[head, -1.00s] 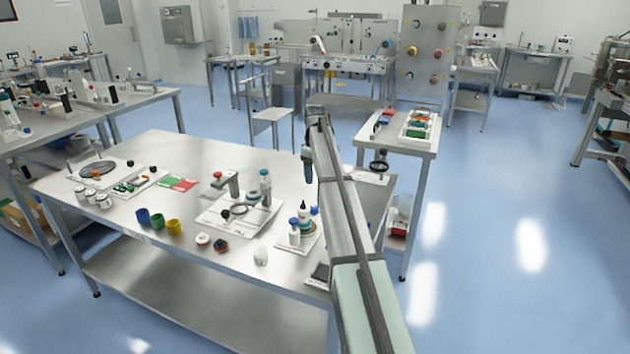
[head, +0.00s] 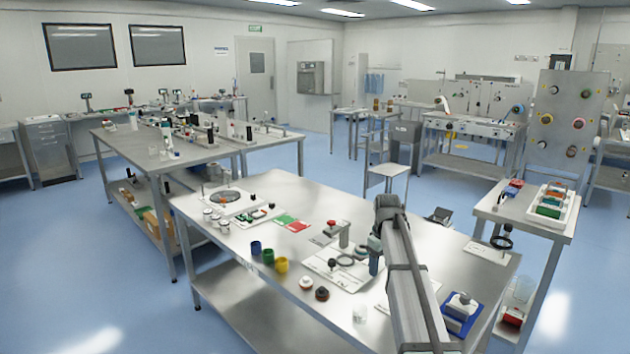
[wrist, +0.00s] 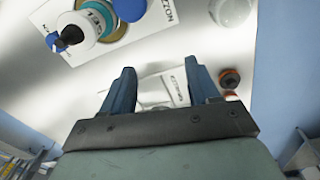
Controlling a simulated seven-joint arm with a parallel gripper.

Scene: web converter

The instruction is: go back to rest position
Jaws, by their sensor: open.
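My gripper (wrist: 162,84) is open, with two dark blue fingers apart and nothing between them. In the head view my arm reaches from the bottom edge over the steel table (head: 330,203), and the gripper end (head: 375,258) hangs beside the white fixture board (head: 322,262). The wrist view shows the bright tabletop beyond the fingers, with a white printed label partly behind them. A small orange-and-black jar (wrist: 229,78) is right of the right finger.
Blue, green and yellow cups (head: 268,257) stand near the table's front edge. Two small round jars (head: 313,287) and a clear glass (head: 359,314) are nearby. A blue tray (head: 459,313) sits right of my arm. A side table with bins (head: 540,222) stands at the right.

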